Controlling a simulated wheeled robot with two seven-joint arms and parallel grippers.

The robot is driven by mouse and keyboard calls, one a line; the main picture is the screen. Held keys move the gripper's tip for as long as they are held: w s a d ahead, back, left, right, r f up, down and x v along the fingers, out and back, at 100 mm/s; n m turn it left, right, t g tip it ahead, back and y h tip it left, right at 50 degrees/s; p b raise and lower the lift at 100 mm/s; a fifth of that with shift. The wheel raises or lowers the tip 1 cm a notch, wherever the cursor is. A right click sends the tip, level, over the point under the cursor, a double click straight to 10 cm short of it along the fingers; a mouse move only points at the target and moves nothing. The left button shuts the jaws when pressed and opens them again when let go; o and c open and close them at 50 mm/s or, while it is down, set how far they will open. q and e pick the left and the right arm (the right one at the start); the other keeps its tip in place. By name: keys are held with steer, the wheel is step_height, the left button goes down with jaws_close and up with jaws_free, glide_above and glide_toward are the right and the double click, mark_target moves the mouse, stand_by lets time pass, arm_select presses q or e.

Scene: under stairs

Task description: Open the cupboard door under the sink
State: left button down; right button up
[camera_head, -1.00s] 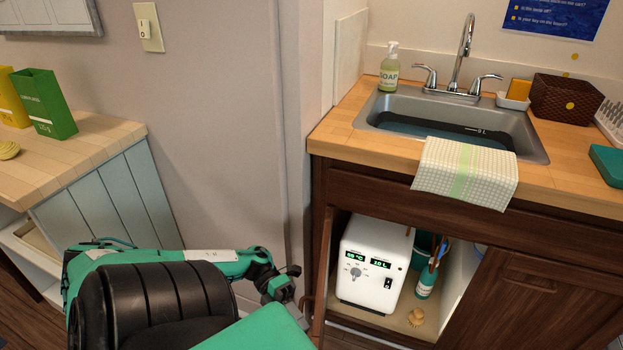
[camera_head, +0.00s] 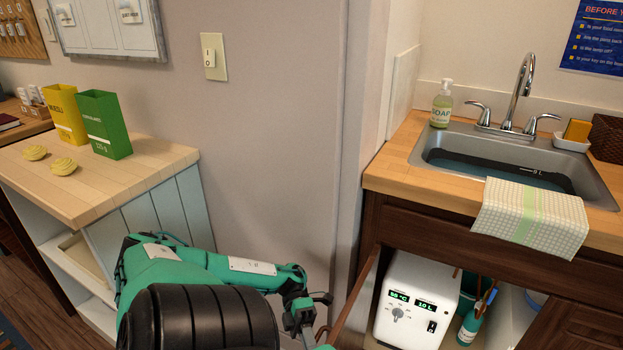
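The cupboard under the sink (camera_head: 510,160) is open on its left side. Its left door (camera_head: 358,298) stands swung outward and shows nearly edge-on, a brown panel with a paler inner face. Inside are a white box with a green display (camera_head: 408,300) and a teal bottle (camera_head: 469,328). My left gripper (camera_head: 318,308) is at the left, outer side of the open door, close to it. Whether it touches the door, and whether its fingers are open, I cannot tell. My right gripper is not in view.
A checked towel (camera_head: 530,212) hangs over the counter front. A soap bottle (camera_head: 441,104) stands by the sink.

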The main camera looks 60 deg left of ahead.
arm_select(q)
steer(key=c, duration=1.5)
jaws_free()
steer(key=v, duration=0.7)
steer(key=shift+w+a+b, duration=0.15)
steer(key=shift+a+b, duration=0.15)
